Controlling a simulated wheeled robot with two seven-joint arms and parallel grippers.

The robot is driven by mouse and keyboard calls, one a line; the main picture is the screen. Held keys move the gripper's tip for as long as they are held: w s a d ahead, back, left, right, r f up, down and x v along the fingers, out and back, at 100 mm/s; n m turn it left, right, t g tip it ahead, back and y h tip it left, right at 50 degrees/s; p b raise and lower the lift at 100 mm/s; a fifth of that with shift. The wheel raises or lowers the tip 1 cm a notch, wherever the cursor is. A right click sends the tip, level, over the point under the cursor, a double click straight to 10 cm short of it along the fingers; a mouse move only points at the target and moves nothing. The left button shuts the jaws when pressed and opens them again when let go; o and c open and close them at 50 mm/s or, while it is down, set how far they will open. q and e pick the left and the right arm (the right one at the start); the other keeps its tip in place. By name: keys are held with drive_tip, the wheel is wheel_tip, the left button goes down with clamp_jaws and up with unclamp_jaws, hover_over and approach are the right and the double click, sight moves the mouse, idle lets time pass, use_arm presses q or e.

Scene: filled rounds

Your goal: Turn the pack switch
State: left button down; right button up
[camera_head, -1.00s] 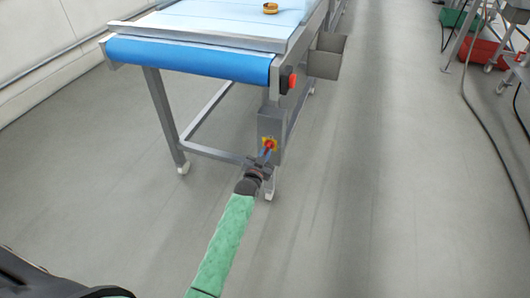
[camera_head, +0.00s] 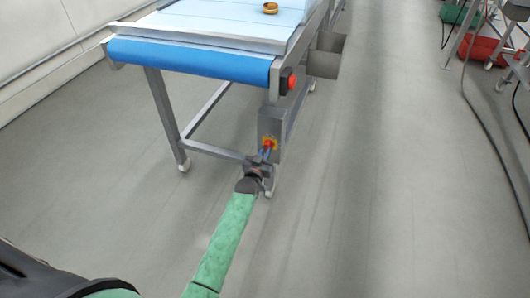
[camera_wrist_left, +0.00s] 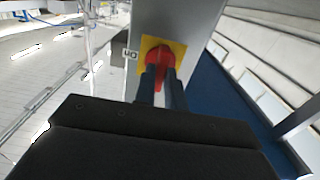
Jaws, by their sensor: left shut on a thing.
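The pack switch is a red rotary knob (camera_wrist_left: 158,54) on a yellow plate (camera_wrist_left: 178,48), fixed to a grey box under the conveyor's near end. It also shows as a small red and yellow spot in the head view (camera_head: 268,142). My left gripper (camera_wrist_left: 162,82) has a finger on each side of the knob's handle and is shut on it. In the head view the left gripper (camera_head: 266,153) reaches up to the box from below. The knob's handle lies in line with the fingers, which partly hide it. My right gripper is in neither view.
A conveyor with a blue roller end (camera_head: 190,61) stands above the switch, with a red button (camera_head: 289,82) at its corner. Open grey floor (camera_head: 400,200) lies to the right.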

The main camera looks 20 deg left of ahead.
use_arm(q)
drive_tip(key=c, duration=1.5)
unclamp_jaws()
drive_tip(key=shift+o, duration=0.2)
drive_tip(key=shift+s, duration=0.1)
drive_tip(key=s, duration=0.7)
drive_tip(key=shift+s, duration=0.3)
drive_tip(key=shift+a, duration=0.1)
